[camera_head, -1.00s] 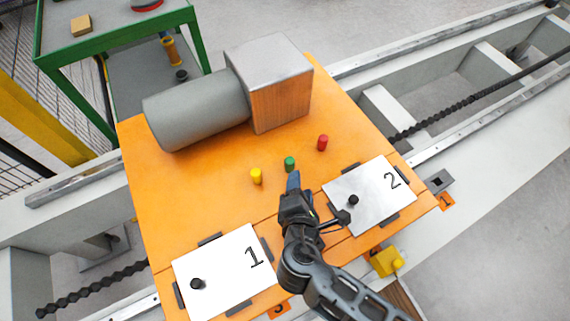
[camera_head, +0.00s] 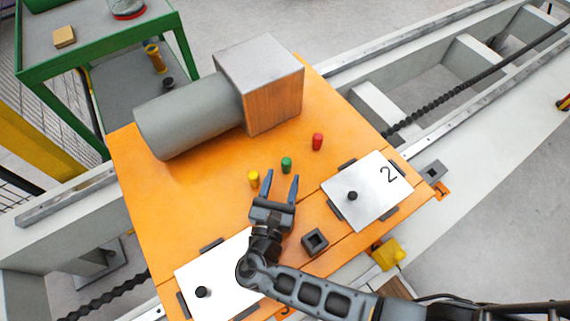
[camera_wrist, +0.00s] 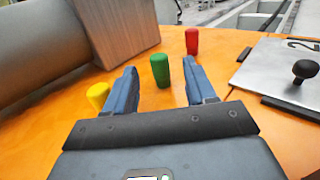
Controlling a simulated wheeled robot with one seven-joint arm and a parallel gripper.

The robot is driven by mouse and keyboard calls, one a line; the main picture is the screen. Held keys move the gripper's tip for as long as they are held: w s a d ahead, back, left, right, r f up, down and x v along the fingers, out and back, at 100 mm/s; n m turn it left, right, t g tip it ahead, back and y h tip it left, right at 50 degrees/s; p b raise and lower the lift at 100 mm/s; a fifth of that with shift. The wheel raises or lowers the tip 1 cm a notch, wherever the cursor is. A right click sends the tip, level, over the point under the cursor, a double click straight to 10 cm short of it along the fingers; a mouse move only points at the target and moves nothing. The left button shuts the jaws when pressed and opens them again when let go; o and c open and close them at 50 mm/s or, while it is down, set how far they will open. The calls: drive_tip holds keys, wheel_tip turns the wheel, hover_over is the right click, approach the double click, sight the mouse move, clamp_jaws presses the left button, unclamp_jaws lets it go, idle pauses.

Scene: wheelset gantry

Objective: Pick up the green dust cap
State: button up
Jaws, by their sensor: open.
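The green dust cap (camera_head: 286,165) stands upright on the orange table (camera_head: 190,205), between a yellow cap (camera_head: 253,179) on its left and a red cap (camera_head: 317,142) on its right. My gripper (camera_head: 281,178) is open and empty, its two blue fingers pointing at the green cap. In the wrist view the green cap (camera_wrist: 160,70) shows between the fingertips (camera_wrist: 161,72), apart from both. The yellow cap (camera_wrist: 98,95) is just outside the left finger, and the red cap (camera_wrist: 192,41) is farther back beyond the right finger.
A grey cylinder with a block (camera_head: 258,95) lies behind the caps. Plate 2 (camera_head: 372,205) with a black knob is at right; a white plate (camera_head: 215,270) is partly under my arm. A small dark square socket (camera_head: 314,241) sits between the plates. A green-framed cart (camera_head: 100,40) stands back left.

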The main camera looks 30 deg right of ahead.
sight(285, 165)
drive_tip(key=shift+p+x, duration=0.4)
drive_tip(key=shift+x, duration=2.75)
drive_tip(key=shift+c, duration=0.4)
drive_tip(key=c, duration=0.9)
